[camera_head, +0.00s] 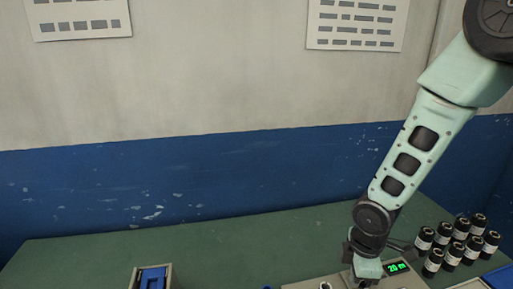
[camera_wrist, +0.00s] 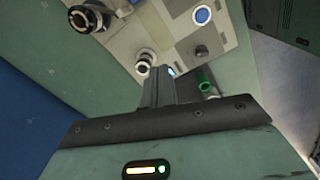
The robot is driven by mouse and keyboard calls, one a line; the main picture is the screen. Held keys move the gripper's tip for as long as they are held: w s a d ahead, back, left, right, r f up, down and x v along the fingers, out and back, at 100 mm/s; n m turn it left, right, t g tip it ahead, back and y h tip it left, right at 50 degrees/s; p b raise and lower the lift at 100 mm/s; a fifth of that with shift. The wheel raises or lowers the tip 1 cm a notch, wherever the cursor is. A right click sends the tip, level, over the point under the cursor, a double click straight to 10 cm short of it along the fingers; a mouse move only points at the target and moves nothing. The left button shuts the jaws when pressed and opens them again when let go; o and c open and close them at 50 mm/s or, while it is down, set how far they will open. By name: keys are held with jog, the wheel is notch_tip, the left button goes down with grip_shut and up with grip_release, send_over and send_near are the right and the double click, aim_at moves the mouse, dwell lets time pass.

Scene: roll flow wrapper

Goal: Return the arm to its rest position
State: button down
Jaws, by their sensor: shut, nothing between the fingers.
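My arm (camera_head: 415,150) comes down from the upper right of the head view, and its wrist end is low over a beige device at the bottom edge. My gripper (camera_wrist: 160,85) is shut and empty in the wrist view, its fingers pressed together in front of the device. In the head view its fingertips are cut off or hidden. The device (camera_wrist: 225,40) carries a blue round button (camera_wrist: 202,15), a dark knob (camera_wrist: 201,51) and metal fittings. I cannot tell whether the fingers touch it.
Several black bottles with pale labels (camera_head: 459,242) stand right of my wrist. A lit green display (camera_head: 397,267) is beside it. A blue item in a beige holder (camera_head: 153,277) is at the lower left. The green table (camera_head: 200,250) between is mostly clear.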

jog(key=s+a+r+m+b, duration=0.3)
jog(key=s+a+r+m, duration=0.1)
jog(key=s, duration=0.5)
jog(key=s+a+r+m+b, duration=0.3)
jog(key=s+a+r+m, duration=0.1)
jog(key=s, duration=0.5)
jog(key=shift+s+a+r+g+y, duration=0.3)
jog(key=shift+a+r+y, duration=0.15)
jog(key=shift+r, duration=0.5)
